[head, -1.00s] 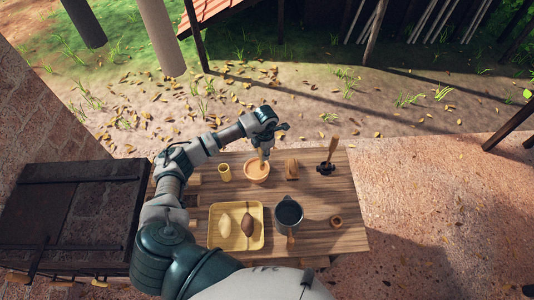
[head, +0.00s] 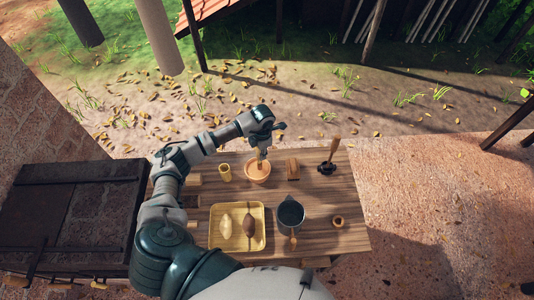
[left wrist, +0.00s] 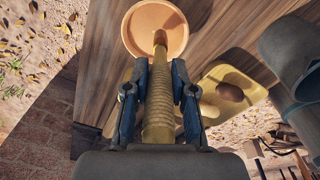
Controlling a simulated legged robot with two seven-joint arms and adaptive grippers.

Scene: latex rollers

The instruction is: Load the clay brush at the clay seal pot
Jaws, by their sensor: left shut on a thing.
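The clay seal pot (head: 257,175) is a shallow orange-brown bowl at the back middle of the wooden table; it also shows at the top of the left wrist view (left wrist: 140,22). My left gripper (head: 262,146) is above it, pointing down, and its fingers (left wrist: 158,100) are shut on the clay brush. The brush (left wrist: 159,88) has a ribbed, tan wrapped handle and a brown tip. Its tip reaches over the bowl in both views; whether it touches the contents I cannot tell. My right gripper is not in view.
A yellow tray (head: 238,245) with two rounded lumps lies at the front left of the table. A dark pot (head: 290,213), a small ring (head: 337,221), a brown block (head: 292,168), a yellow cup (head: 225,172) and a dark stand with a wooden handle (head: 331,157) stand around.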

